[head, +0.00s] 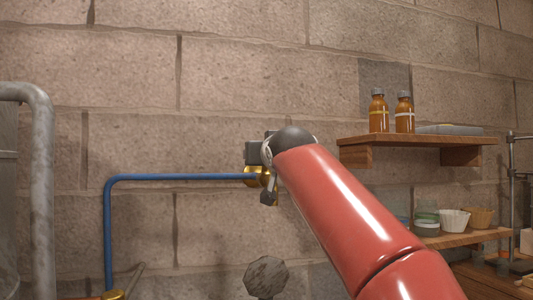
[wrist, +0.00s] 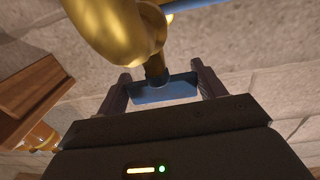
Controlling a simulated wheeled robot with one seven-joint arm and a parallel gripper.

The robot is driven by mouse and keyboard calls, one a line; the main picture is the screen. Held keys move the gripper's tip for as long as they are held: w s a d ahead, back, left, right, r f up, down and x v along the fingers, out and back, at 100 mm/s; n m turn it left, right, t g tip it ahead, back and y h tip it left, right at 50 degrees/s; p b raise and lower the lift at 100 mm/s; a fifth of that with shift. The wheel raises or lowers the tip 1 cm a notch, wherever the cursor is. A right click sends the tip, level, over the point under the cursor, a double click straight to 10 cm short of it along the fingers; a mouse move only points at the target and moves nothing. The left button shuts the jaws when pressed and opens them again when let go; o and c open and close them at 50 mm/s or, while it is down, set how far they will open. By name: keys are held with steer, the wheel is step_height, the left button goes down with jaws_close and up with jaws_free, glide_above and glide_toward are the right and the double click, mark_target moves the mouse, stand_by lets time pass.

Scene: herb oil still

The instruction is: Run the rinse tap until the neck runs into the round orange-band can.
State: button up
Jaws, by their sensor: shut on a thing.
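The brass tap (head: 257,177) is on the stone wall at the end of a blue pipe (head: 160,177). In the wrist view the brass tap body (wrist: 125,30) fills the top, and a blue handle (wrist: 163,92) sits on its short dark stem. My gripper (wrist: 162,84) has a finger at each end of the blue handle and is shut on it. In the head view my red arm hides most of my gripper (head: 254,153) and part of the tap. The neck and the round orange-band can cannot be made out in either view.
An upper wooden shelf (head: 430,152) at right holds two amber bottles (head: 391,115). A lower shelf (head: 465,238) holds jars and bowls (head: 454,221). A thick grey pipe (head: 42,180) stands at far left. A grey knob (head: 266,276) rises at bottom centre.

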steer(key=o, duration=0.9)
steer(key=shift+s, duration=0.15)
steer(key=s, duration=0.2)
steer(key=s+b, duration=0.1)
steer(key=s, duration=0.2)
steer(key=s+d+b, duration=0.1)
steer(key=s, duration=0.1)
steer(key=shift+s, duration=0.25)
